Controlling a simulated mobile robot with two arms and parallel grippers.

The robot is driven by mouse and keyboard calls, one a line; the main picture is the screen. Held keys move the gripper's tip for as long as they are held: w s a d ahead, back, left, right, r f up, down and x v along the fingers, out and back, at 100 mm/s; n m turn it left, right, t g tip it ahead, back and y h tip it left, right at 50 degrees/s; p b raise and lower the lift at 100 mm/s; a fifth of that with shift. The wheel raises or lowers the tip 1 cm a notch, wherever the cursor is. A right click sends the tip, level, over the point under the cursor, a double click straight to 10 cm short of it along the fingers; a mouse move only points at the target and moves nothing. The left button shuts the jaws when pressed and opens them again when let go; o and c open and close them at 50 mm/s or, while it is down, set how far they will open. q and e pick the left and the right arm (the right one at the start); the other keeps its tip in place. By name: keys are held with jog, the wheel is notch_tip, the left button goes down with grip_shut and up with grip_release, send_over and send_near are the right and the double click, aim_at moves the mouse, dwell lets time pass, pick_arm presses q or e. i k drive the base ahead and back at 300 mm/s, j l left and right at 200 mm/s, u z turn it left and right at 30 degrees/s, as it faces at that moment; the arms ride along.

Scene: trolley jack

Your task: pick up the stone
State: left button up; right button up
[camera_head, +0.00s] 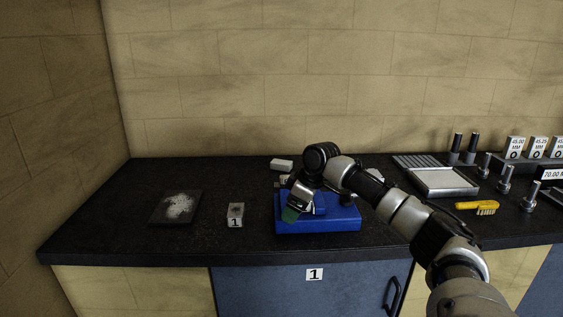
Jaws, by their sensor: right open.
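My right arm reaches in from the lower right, and my right gripper (297,203) is open, pointing down over the left part of a blue block or tray (340,221) on the bench. The gripper hides much of the blue thing's top. A small pale grey block (281,164) lies behind, and another grey block (236,212) stands to the left, above a "1" label. I cannot tell for sure which thing is the stone. My left gripper is not in view.
A black plate with white powder (178,207) lies at the left of the black bench (120,220). At the right are a grey metal tray (440,181), a yellow brush (477,206), metal pins (504,180) and labelled gauge blocks (538,150). A brick wall closes the back.

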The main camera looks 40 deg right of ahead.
aim_at(284, 165)
jog(key=i+l, duration=0.4)
jog(key=l, duration=0.15)
jog(key=i+l, duration=0.35)
jog(key=l, duration=0.15)
jog(key=i+l, duration=0.4)
jog(key=l, duration=0.15)
